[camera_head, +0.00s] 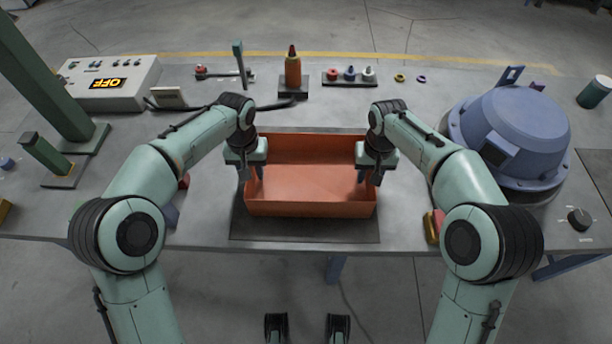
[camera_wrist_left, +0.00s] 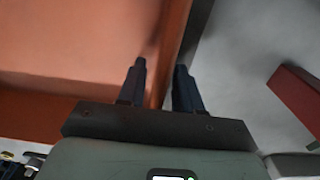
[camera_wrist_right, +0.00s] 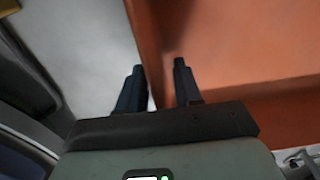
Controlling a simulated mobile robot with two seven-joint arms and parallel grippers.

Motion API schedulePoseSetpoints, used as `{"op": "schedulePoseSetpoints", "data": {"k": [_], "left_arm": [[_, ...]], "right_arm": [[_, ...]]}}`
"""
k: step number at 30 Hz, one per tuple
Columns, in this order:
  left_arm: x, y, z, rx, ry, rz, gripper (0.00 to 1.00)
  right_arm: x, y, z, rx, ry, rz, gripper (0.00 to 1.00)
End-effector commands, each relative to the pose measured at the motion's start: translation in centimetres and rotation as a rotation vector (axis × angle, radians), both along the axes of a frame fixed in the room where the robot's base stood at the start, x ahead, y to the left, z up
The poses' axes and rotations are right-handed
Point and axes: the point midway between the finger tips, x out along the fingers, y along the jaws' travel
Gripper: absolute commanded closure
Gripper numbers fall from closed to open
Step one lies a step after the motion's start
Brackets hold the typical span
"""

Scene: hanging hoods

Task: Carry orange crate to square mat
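The orange crate (camera_head: 310,208) is an empty open box on the dark square mat (camera_head: 305,231), whose bare strip shows in front of it. Whether its base touches the mat all over is hard to tell. My left gripper (camera_head: 251,174) is at the crate's left wall, one finger inside and one outside. In the left wrist view, its fingers (camera_wrist_left: 158,82) are apart with the wall between them. My right gripper (camera_head: 370,178) straddles the right wall likewise. In the right wrist view, its fingers (camera_wrist_right: 158,82) are apart, with a gap beside the wall.
A blue domed hood (camera_head: 520,130) stands at the right. An orange bottle (camera_head: 293,70) and a rack of small parts (camera_head: 350,77) stand behind the crate. Small blocks lie beside both arms.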

Motion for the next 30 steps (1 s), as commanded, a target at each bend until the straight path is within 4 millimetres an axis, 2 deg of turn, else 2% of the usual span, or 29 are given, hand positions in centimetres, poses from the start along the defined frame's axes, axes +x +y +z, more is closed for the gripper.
{"op": "schedulePoseSetpoints", "data": {"k": [9, 15, 19, 23, 26, 30], "left_arm": [[0.1, -0.1, 6.4, -0.002, -0.005, 0.000, 0.66], [0.1, -0.1, 9.8, -0.001, -0.003, 0.000, 0.66], [0.0, 0.0, 10.9, -0.001, -0.001, 0.000, 0.66], [0.0, 0.0, 11.3, 0.000, 0.001, -0.001, 0.66], [0.0, 0.0, 11.3, 0.000, 0.001, -0.001, 0.66], [0.0, 0.0, 11.3, 0.000, 0.001, 0.000, 0.66]], "right_arm": [[0.0, 0.0, 0.0, 0.000, 0.000, 0.000, 0.66], [0.0, 0.0, 0.0, 0.000, 0.000, 0.000, 0.66], [0.0, 0.0, 0.0, 0.000, 0.000, 0.000, 0.66], [0.1, 0.0, 0.7, 0.001, -0.003, 0.000, 0.66], [0.1, 0.0, 2.2, 0.001, -0.005, 0.000, 0.66], [0.1, 0.1, 5.2, 0.002, -0.005, 0.000, 0.66]]}}
